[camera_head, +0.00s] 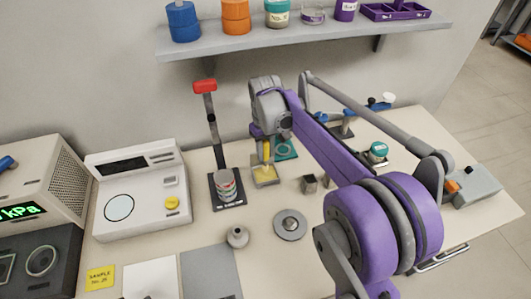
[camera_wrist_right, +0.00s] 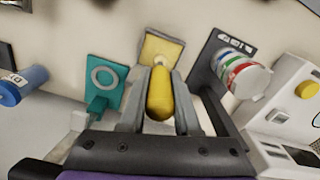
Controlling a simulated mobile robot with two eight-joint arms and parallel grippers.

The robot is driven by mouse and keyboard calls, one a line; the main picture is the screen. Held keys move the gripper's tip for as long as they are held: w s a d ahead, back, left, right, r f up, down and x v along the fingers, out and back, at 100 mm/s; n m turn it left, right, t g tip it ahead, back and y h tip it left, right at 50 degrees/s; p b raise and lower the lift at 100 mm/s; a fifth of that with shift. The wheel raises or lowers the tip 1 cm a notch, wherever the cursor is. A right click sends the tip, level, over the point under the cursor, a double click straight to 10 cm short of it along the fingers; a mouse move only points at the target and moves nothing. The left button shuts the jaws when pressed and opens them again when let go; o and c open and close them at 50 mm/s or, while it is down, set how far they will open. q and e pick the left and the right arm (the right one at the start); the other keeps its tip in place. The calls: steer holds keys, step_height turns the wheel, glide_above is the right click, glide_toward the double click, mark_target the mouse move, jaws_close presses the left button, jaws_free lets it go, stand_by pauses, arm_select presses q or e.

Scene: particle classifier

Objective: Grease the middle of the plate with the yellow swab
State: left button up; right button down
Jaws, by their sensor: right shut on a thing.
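My right gripper (camera_head: 265,138) points down at the back middle of the table. It is shut on the yellow swab (camera_wrist_right: 159,96), which stands between its two fingers in the right wrist view. Below the swab is a tan square holder (camera_head: 266,178), also in the right wrist view (camera_wrist_right: 158,49); I cannot tell whether the swab touches it. A round grey plate (camera_head: 281,231) with a small dark-topped raised centre lies on the table, nearer than the holder. My left gripper is not in view.
A teal ring-marked block (camera_wrist_right: 106,77) stands beside the holder. On its other side, a dark stand (camera_head: 218,174) carries a banded stack (camera_head: 226,184). A white instrument (camera_head: 137,191) is at left.

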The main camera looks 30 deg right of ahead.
mark_target(266, 142)
steer(key=shift+r+p, duration=1.2)
steer(key=shift+r, duration=1.05)
steer(key=shift+s+f, duration=0.1)
